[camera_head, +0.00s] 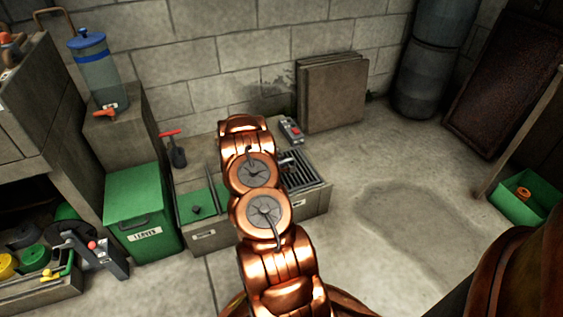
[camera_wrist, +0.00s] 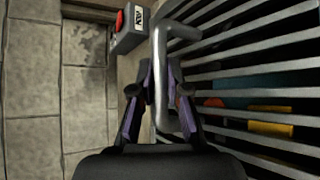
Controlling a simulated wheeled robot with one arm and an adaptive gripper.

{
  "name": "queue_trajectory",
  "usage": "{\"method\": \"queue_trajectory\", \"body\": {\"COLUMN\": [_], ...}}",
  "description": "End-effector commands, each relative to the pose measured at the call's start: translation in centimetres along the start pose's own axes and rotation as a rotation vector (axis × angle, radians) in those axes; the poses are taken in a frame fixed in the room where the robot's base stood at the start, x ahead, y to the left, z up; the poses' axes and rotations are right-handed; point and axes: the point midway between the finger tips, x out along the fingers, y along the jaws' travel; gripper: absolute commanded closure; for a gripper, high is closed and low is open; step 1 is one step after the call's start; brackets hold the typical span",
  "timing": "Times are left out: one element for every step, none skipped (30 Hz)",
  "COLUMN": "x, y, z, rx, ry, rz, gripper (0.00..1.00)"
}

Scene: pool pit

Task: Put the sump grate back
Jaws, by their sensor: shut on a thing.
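The sump grate (camera_head: 302,172), a dark panel of parallel bars, shows past my arm at the right part of a low concrete box. In the wrist view the grate (camera_wrist: 255,75) fills the right side. A bent grey metal handle (camera_wrist: 180,32) rises at its left edge. My gripper (camera_wrist: 159,80) is shut on this handle, with a finger on either side. Orange, yellow and teal things show below through the slats. In the head view my arm hides the gripper and part of the grate. I cannot tell whether the grate is seated.
A grey box with a red button (camera_head: 291,130) is close behind the grate. A green bin (camera_head: 140,212) stands left of the concrete box (camera_head: 312,204). Flat slabs (camera_head: 333,92) lean on the wall. The floor (camera_head: 410,225) to the right is clear, with a damp-looking patch.

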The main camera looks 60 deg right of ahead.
Motion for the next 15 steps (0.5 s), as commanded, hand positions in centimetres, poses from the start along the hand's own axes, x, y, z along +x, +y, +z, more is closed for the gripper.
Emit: {"method": "queue_trajectory", "body": {"x": [0.02,0.03,0.06,0.07,0.08,0.08,0.08,0.08,0.07,0.07,0.07,0.07,0.07,0.07,0.07], "y": [0.08,0.04,0.00,-0.03,-0.02,-0.01,-0.01,-0.02,-0.03,-0.03,-0.04,-0.05,-0.05,-0.06,-0.06], "z": [-0.01,-0.03,-0.05,-0.07,-0.07,-0.07,-0.06,-0.06,-0.06,-0.06,-0.07,-0.07,-0.07,-0.06,-0.07], "rx": [0.000,0.000,0.000,0.001,0.001,0.001,0.001,0.001,0.001,0.001,0.001,0.000,0.001,0.001,0.001], "ry": [0.000,0.000,0.000,0.000,-0.001,0.000,0.000,0.000,0.000,0.000,0.000,0.000,0.000,0.000,0.000], "rz": [0.002,0.002,0.002,0.002,0.002,0.002,0.002,0.002,0.002,0.002,0.002,0.002,0.002,0.001,0.001], "gripper": [1.00,1.00,1.00,0.84,0.81,0.77,0.74,0.70,0.66,0.63,0.60,0.56,0.56,0.56,0.56]}}
